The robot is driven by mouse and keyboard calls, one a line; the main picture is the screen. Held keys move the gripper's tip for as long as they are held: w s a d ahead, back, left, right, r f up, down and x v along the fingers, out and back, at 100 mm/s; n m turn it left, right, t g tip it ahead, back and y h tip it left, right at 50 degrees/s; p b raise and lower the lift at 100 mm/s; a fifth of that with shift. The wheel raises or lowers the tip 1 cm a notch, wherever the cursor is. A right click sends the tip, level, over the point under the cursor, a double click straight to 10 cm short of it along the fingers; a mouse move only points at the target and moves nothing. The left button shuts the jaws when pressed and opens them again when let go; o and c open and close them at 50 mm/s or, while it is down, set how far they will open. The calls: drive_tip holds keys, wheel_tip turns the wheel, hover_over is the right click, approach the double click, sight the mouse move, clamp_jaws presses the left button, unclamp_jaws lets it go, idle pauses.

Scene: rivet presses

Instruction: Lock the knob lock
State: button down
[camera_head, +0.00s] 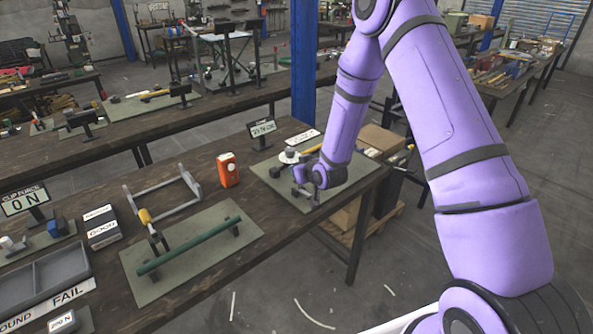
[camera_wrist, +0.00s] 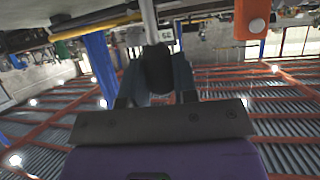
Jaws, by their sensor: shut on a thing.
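The knob lock sits at the far right end of the front bench, on a green mat (camera_head: 333,193), and my wrist largely hides it in the head view. My gripper (camera_head: 304,177) is low over this mat. In the wrist view my gripper (camera_wrist: 155,88) has its two dark fingers closed around a dark rounded knob (camera_wrist: 157,68). A pale shaft (camera_wrist: 149,22) runs from the knob to the top of the picture. I cannot tell whether the lock is turned. A pale round part (camera_head: 289,156) stands just left of my gripper.
An orange device (camera_head: 228,170) stands upright left of the mat and shows in the wrist view (camera_wrist: 252,18). A small display (camera_head: 262,129) and a white label (camera_head: 303,137) stand behind. A green bar (camera_head: 190,246) on stands and a yellow-gripped lever (camera_head: 146,216) are further left.

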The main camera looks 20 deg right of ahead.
drive_tip(key=shift+s+d+f+t+y, duration=0.1)
drive_tip(key=shift+s+d+t+y, duration=0.15)
drive_tip(key=shift+s+t, duration=0.5)
drive_tip(key=shift+w, duration=0.1)
drive_tip(key=c, duration=0.9)
unclamp_jaws()
drive_tip(key=v, duration=1)
drive_tip(key=shift+s, duration=0.4)
drive_tip(key=shift+d, duration=0.1)
